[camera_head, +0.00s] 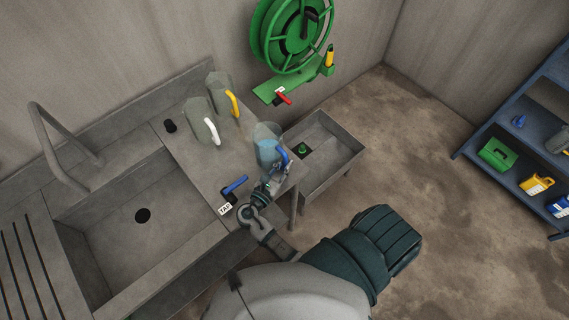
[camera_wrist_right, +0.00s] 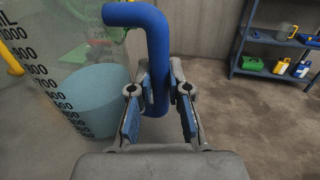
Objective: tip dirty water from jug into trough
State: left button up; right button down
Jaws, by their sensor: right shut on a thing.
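A clear jug (camera_head: 267,137) with a blue handle holds pale blue water and looks upright at the counter's right end, beside the trough. My right gripper (camera_head: 279,170) is shut on the blue handle (camera_wrist_right: 157,60). The wrist view shows the fingers on either side of the handle, with the jug's black scale marks and water (camera_wrist_right: 95,100) at left. I cannot tell whether the jug's base touches the counter. The grey metal trough (camera_head: 345,160) is just right of the jug, with a green fitting (camera_head: 303,150) inside. My left gripper is not in view.
Jugs with white (camera_head: 211,131) and yellow (camera_head: 232,103) handles stand left of the held jug. A blue tap lever (camera_head: 235,185) is near the counter's front edge. A green hose reel (camera_head: 292,35) hangs above the trough. A blue shelf (camera_head: 490,135) stands far right; floor between is clear.

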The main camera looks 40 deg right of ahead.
aim_at(284, 160)
jog(key=shift+d+r+p, duration=0.2)
jog(key=shift+r+p, duration=0.85)
jog(key=shift+p, duration=0.05)
jog(key=shift+a+r+p, duration=0.15)
jog(key=shift+r+p, duration=0.35)
jog(key=shift+p, duration=0.1)
jog(key=shift+a+r+p, duration=0.15)
jog(key=shift+r+p, duration=0.35)
jog(key=shift+p, duration=0.05)
jog(key=shift+f, duration=0.1)
